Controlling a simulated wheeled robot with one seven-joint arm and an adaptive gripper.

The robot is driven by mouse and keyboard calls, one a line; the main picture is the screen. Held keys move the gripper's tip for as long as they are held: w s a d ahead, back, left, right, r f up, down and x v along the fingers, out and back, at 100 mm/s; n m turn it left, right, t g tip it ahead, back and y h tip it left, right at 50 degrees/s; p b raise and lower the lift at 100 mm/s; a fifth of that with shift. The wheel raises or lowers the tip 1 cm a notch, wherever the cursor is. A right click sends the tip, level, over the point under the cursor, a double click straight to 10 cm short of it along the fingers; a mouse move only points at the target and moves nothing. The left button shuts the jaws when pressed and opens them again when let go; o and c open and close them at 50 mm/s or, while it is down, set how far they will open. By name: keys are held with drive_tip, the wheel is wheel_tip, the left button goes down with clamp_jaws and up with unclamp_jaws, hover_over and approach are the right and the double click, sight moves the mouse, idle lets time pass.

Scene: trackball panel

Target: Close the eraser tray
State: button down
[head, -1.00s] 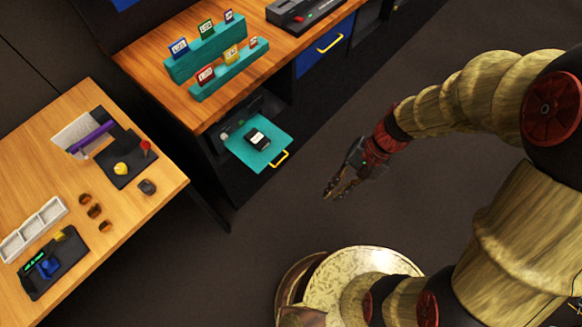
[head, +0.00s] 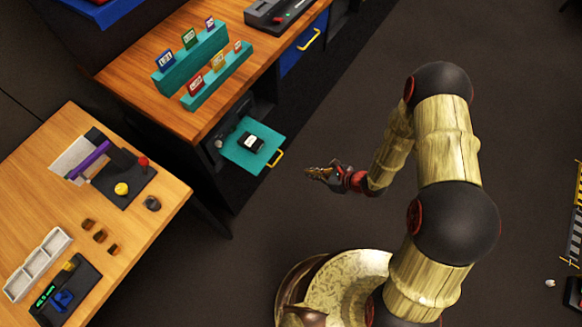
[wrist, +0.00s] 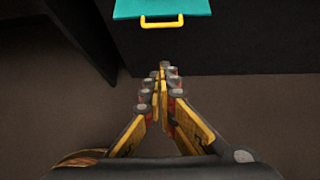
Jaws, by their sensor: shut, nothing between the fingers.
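The eraser tray (head: 237,155) is a teal pull-out tray standing out of the dark cabinet under the wooden desk. A black eraser-like block with a white label (head: 250,142) lies on it. Its yellow handle (head: 275,158) is on the front edge. In the wrist view the tray's teal front (wrist: 190,8) and yellow handle (wrist: 162,22) show at the top. My gripper (head: 312,172) is shut and empty, in front of the handle and apart from it. In the wrist view my gripper (wrist: 160,72) points toward the cabinet, below the handle.
The wooden desk (head: 125,85) above carries teal card racks (head: 190,60). A blue drawer with a yellow handle (head: 309,40) is farther right. A second table (head: 130,235) with small devices stands at left. The floor (head: 330,120) around my gripper is clear.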

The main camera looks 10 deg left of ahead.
drive_tip(key=w+a+f+b, duration=0.4)
drive_tip(key=a+f, duration=0.1)
drive_tip(key=a, duration=0.5)
drive_tip(key=shift+w+a+f, duration=0.15)
drive_tip(key=shift+a+f, duration=0.1)
drive_tip(key=shift+a, duration=0.15)
